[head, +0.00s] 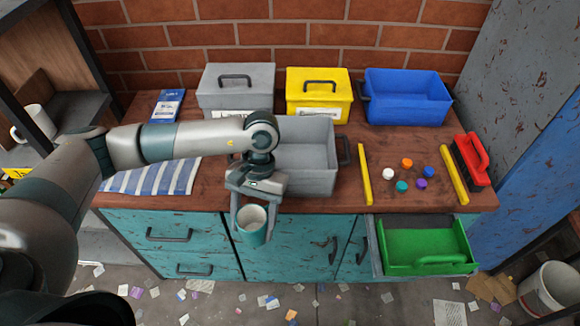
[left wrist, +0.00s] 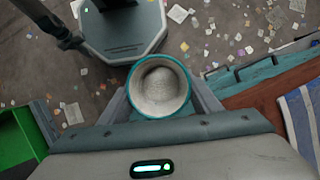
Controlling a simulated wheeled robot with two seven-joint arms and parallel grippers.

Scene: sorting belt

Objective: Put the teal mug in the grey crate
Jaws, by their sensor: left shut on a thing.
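The teal mug (head: 251,232) is upright, with a pale inside. My left gripper (head: 252,208) is shut on it and holds it in front of the counter's front edge, before the teal cabinet doors. The mug also shows between the fingers in the left wrist view (left wrist: 158,88), seen from above and looking empty. The open grey crate (head: 318,181) stands on the counter, behind and to the right of the gripper. My left arm and gripper hide its left part. My right gripper is not in view.
Lidded grey (head: 236,98) and yellow (head: 318,103) boxes and an open blue bin (head: 407,110) line the wall. Yellow bars (head: 365,175), small coloured caps and a red-handled brush (head: 472,155) lie right. A green tray (head: 425,258) sits in an open drawer.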

